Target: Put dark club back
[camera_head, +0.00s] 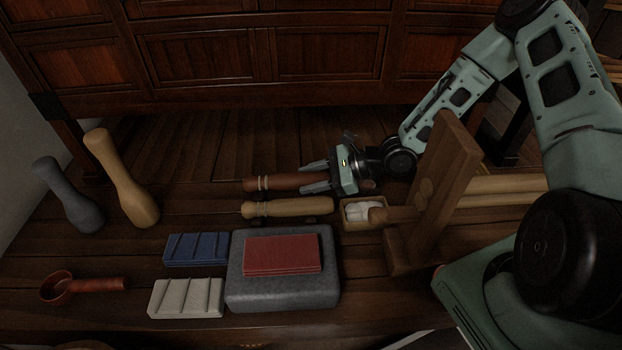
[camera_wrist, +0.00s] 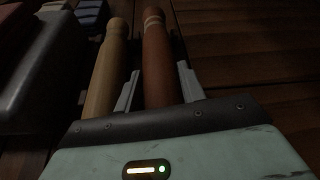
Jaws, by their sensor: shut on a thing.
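The dark club (camera_head: 268,183), reddish brown with pale bands near its far end, lies level between the fingers of my gripper (camera_head: 315,177). In the wrist view, the dark club (camera_wrist: 157,50) runs straight out between the two fingertips (camera_wrist: 158,75), and my gripper is shut on it. A light club (camera_head: 290,207) lies alongside, nearly parallel and close; it also shows in the wrist view (camera_wrist: 106,65), left of the left finger. Dark little supports show under the light club. I cannot tell whether the dark club rests on a support or is just above it.
A wooden upright stand (camera_head: 436,190) and a small box with white contents (camera_head: 352,222) stand close right. A grey block (camera_head: 284,296) bears a red slab (camera_head: 281,255). Blue (camera_head: 197,248) and white (camera_head: 186,298) slabs, a red ladle (camera_head: 84,285) and two upright pins (camera_head: 124,180) stand left.

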